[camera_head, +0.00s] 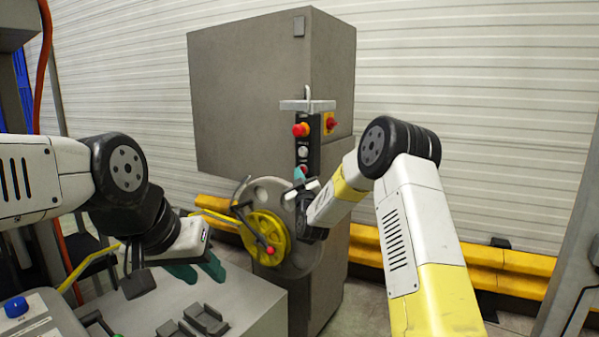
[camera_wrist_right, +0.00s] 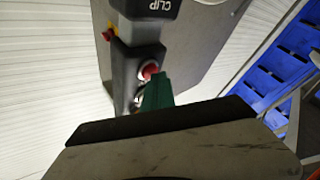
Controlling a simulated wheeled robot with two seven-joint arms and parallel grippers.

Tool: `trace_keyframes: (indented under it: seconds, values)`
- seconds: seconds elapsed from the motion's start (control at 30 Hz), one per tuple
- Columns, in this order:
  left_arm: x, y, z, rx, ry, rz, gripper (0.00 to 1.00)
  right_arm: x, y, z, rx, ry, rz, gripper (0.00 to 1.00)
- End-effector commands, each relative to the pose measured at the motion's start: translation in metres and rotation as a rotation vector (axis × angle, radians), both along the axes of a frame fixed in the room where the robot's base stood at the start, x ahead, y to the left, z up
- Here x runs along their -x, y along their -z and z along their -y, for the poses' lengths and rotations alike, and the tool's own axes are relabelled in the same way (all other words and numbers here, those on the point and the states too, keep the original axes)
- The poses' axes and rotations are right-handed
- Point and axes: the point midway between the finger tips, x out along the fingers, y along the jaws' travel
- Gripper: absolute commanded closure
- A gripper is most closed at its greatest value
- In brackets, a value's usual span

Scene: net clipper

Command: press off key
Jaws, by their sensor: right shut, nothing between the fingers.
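A black control box (camera_head: 306,150) hangs on the front edge of the grey cabinet. It has a red-orange mushroom button (camera_head: 300,129) near its top and a pale round button (camera_head: 303,152) below. My right gripper (camera_head: 300,173) is shut and empty, its green fingertips at the lower part of the box. In the right wrist view, the green fingertips (camera_wrist_right: 157,92) are right by a red button (camera_wrist_right: 150,70); I cannot tell whether they touch. A "CLIP" label (camera_wrist_right: 160,5) shows there. Which key is off cannot be read. My left gripper (camera_head: 197,270) is open and empty above the grey worktop.
The grey cabinet (camera_head: 240,95) carries a red-yellow switch (camera_head: 329,122) on its side. A grey disc with a yellow wheel (camera_head: 265,238) stands below the box. A yellow rail (camera_head: 480,262) runs along the wall. The worktop (camera_head: 250,300) holds black brackets; a blue button (camera_head: 15,307) is at left.

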Motion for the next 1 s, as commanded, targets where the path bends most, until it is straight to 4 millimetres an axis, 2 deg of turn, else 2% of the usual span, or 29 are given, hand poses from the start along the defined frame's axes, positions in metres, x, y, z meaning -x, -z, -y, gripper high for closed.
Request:
trace_keyframes:
  seconds: [0.2,0.57,1.0]
  values:
    - [0.000,0.000,0.000,0.000,0.000,0.000,0.64,0.009,0.000,-0.006,0.000,0.000,0.000,1.00]
    - [0.000,0.000,0.000,0.000,0.000,0.000,0.64,0.012,0.000,-0.008,0.000,-0.001,0.000,1.00]
    - [0.000,0.000,0.000,0.000,0.000,0.000,0.64,0.045,0.000,-0.033,0.001,-0.002,-0.001,1.00]
